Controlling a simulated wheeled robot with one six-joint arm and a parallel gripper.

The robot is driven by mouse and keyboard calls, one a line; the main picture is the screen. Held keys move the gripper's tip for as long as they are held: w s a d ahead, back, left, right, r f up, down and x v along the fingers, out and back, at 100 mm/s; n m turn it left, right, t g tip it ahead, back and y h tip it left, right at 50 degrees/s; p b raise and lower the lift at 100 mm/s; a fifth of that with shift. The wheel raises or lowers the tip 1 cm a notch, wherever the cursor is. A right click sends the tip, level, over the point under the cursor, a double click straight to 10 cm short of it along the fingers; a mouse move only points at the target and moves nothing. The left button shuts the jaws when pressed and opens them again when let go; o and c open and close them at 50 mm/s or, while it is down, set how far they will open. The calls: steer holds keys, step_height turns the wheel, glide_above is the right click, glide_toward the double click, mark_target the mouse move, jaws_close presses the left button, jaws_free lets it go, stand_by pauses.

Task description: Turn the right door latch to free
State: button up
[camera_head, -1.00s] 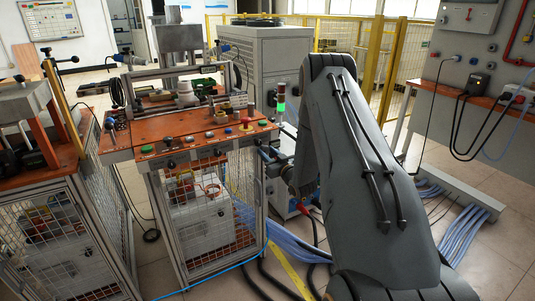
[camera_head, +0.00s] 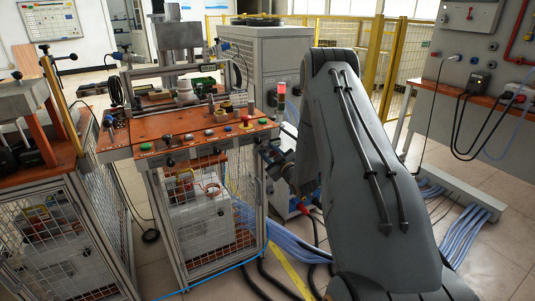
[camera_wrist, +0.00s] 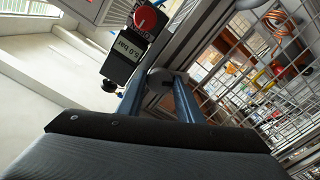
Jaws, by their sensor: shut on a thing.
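The right door latch (camera_wrist: 158,75) shows in the wrist view as a small grey rounded piece on the cabinet frame, between my fingertips. My gripper (camera_wrist: 161,84) is shut on it, with one blue-grey finger on each side. The fingers hide part of the latch, so its exact angle is hard to tell. In the head view my gripper (camera_head: 263,150) is at the right front edge of the heater cabinet (camera_head: 181,227), under the orange worktop. The latch is too small and hidden to make out there.
Wire mesh (camera_wrist: 275,75) lies to the right. A signal lamp (camera_head: 281,89) lit red stands behind the worktop (camera_head: 195,133). Cables (camera_head: 285,240) run along the floor.

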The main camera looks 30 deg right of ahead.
steer(key=n+b, duration=0.2)
steer(key=n, duration=0.4)
steer(key=shift+f, duration=0.1)
steer(key=n+b, duration=0.1)
steer(key=n, duration=0.5)
steer(key=shift+b, duration=0.35)
steer(key=shift+n, duration=0.3)
steer(key=o, duration=1)
steer(key=shift+o, duration=0.2)
steer(key=s, duration=0.7)
steer(key=shift+s+d, duration=0.15)
steer(key=shift+s, duration=0.25)
